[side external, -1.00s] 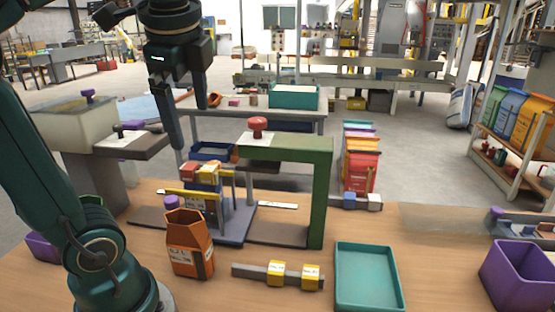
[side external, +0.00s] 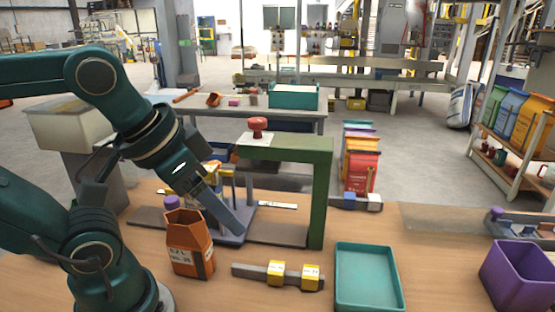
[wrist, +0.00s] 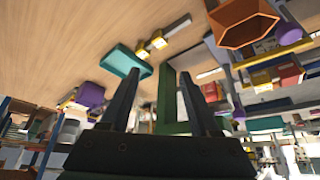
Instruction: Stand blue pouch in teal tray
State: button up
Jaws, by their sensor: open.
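The teal tray (side external: 368,243) lies empty on the front of the table, right of the green frame; it also shows in the wrist view (wrist: 125,62). A blue pouch (side external: 509,110) stands on the shelf at the far right, between a green and an orange one; I cannot tell if it is the task's pouch. No blue pouch shows clearly on the table. My gripper (side external: 238,228) is low in front of the filling station, left of the green frame, pointing down to the right. In the wrist view its fingers (wrist: 158,80) are apart with nothing held between them.
An open orange pouch (side external: 190,250) stands left of my gripper. A grey bar with yellow blocks (side external: 276,273) lies between it and the tray. The green frame (side external: 318,195) stands behind. A purple bin (side external: 518,280) is at the right edge. Wood beside the tray is clear.

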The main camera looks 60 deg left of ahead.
notch_tip(320, 180, up, 7)
jog(key=w+a+r+n+g+y, duration=0.1)
jog(key=w+a+n+g, duration=0.3)
jog(key=a+n, duration=0.55)
jog(key=a+f+n, duration=0.1)
jog(key=a+n, duration=0.3)
jog(key=n, duration=0.1)
jog(key=a+f+n+g, duration=0.1)
jog(key=a+n, duration=0.4)
jog(key=n, duration=0.1)
jog(key=a+f+n+h, duration=0.1)
jog(key=a+f+n, duration=0.1)
jog(key=a+n, duration=0.2)
jog(key=shift+s+a+n+g, duration=0.15)
jog(key=shift+s+a+n, duration=0.05)
jog(key=shift+n, duration=0.45)
jog(key=shift+s+a+n+g, duration=0.15)
jog(key=shift+s+a+n, duration=0.05)
jog(key=shift+n, duration=0.4)
jog(key=shift+f, duration=5.05)
